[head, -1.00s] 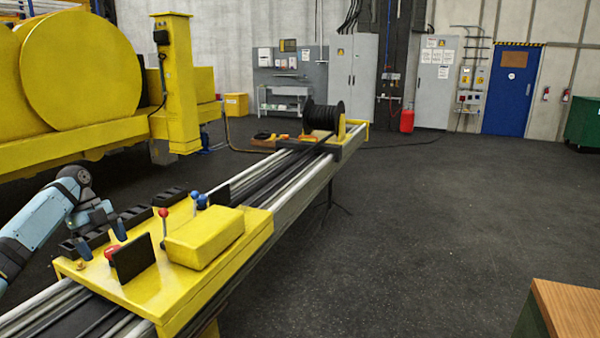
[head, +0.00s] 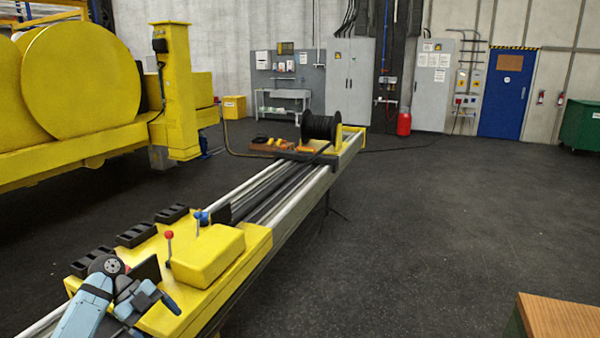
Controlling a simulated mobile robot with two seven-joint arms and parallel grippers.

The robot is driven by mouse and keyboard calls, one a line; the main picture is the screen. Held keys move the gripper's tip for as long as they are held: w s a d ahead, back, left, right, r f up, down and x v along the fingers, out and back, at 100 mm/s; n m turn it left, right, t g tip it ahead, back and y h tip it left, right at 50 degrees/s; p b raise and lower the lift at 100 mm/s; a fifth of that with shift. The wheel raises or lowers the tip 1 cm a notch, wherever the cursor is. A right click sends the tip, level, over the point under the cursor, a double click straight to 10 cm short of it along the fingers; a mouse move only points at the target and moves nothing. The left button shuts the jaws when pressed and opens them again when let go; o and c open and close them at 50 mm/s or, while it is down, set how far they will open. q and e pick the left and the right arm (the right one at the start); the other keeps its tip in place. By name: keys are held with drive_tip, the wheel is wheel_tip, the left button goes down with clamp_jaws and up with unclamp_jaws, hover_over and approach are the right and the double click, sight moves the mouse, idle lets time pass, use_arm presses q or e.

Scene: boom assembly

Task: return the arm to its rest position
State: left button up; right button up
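My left arm comes in from the lower left over the yellow control console (head: 233,270) on the boom. Its gripper (head: 153,317) is above the console's near end, fingers apart, with nothing seen between them. I cannot tell whether it touches the console. A red-knobbed lever (head: 169,240) stands upright beside the yellow box (head: 207,255). Blue-knobbed levers (head: 201,217) are behind it. Black blocks (head: 136,234) line the console's left edge. A dark plate (head: 147,268) is partly hidden by my arm. My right gripper is out of view.
The boom's rails (head: 270,190) run away to a black cable reel (head: 321,126). Yellow machinery (head: 80,80) fills the left. A wooden-topped bench (head: 560,318) is at the lower right. The dark floor (head: 420,220) right of the boom is open.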

use_arm(q)
drive_tip(key=w+a+n+t+y, duration=0.55)
drive_tip(key=w+n+t, duration=0.35)
drive_tip(key=w+n, duration=0.3)
drive_tip(key=w+a+r+n+t+y, duration=0.5)
drive_tip(key=w+a+r+n+t, duration=0.2)
drive_tip(key=r+n+t, duration=0.35)
drive_tip(key=s+d+f+m+g+h, duration=0.1)
drive_tip(key=s+d+f+h, duration=0.1)
drive_tip(key=s+d+f, duration=0.6)
drive_tip(key=s+d+f+m+g+h, duration=0.15)
drive_tip(key=s+d+f, duration=0.25)
drive_tip(key=s+f, duration=0.75)
drive_tip(key=s+d+f+g, duration=0.1)
drive_tip(key=s+d+f, duration=0.2)
drive_tip(key=s, duration=0.7)
drive_tip(key=s+d+f+n+g+h, duration=0.1)
drive_tip(key=s+d+f, duration=0.3)
drive_tip(key=s, duration=0.5)
drive_tip(key=s+d+f+g, duration=0.1)
drive_tip(key=s+d+f, duration=0.3)
drive_tip(key=s, duration=0.6)
drive_tip(key=shift+s+d+n+g+h, duration=0.35)
drive_tip(key=shift+d+n+g+h, duration=0.05)
drive_tip(key=shift+d, duration=0.4)
